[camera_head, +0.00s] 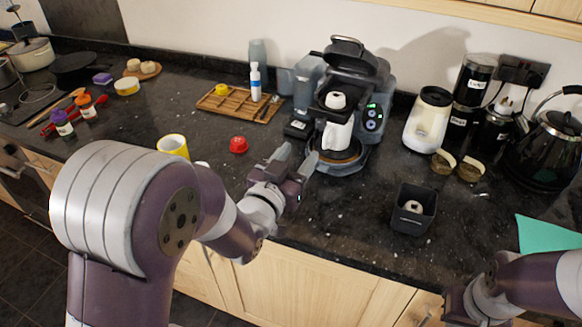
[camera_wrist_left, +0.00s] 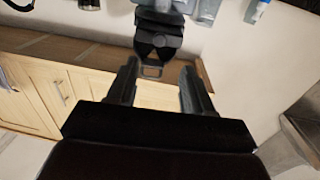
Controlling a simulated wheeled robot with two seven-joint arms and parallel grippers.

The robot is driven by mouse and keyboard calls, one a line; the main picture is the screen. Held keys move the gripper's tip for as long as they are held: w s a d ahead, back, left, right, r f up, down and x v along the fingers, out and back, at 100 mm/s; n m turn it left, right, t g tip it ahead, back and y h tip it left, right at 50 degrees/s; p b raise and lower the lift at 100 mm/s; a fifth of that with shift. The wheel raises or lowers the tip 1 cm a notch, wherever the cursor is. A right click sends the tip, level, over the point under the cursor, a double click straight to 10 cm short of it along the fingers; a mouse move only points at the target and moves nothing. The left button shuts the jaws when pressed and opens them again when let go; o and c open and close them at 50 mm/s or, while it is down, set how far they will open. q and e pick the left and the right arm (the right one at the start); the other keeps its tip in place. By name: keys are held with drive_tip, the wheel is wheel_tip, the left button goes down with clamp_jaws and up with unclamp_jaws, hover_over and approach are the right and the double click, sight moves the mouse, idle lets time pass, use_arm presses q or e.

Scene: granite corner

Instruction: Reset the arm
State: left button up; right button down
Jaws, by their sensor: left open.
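My left arm reaches in from the left in the head view. Its gripper (camera_head: 297,158) is over the front part of the counter, with its two fingers apart and nothing between them. In the left wrist view the same gripper (camera_wrist_left: 158,72) shows its fingers spread and empty. The coffee machine (camera_head: 349,60) stands behind and to the right of that gripper, with a white cup (camera_head: 336,134) at its front. My right arm comes in at the lower right. Its wrist end (camera_head: 458,303) is cut by the bottom edge, and I cannot see its fingers.
A dark square bin (camera_head: 413,208), a white grinder (camera_head: 428,119) and a black kettle (camera_head: 548,146) are to the right. A wooden tray (camera_head: 237,104) lies behind. Cabinets (camera_head: 310,285) are below.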

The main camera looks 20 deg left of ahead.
use_arm(q)
drive_tip(key=shift+s+a, duration=0.2)
drive_tip(key=shift+s, duration=1.3)
drive_tip(key=s+a+f+n+g+y, duration=0.15)
drive_tip(key=s+f+g, duration=0.35)
drive_tip(key=f+g, duration=0.65)
drive_tip(key=s+f+g+p, duration=0.1)
drive_tip(key=s+g, duration=0.4)
drive_tip(key=s, duration=0.2)
drive_tip(key=shift+s+d+y, duration=0.35)
drive_tip(key=shift+s+d, duration=0.05)
drive_tip(key=shift+d, duration=0.05)
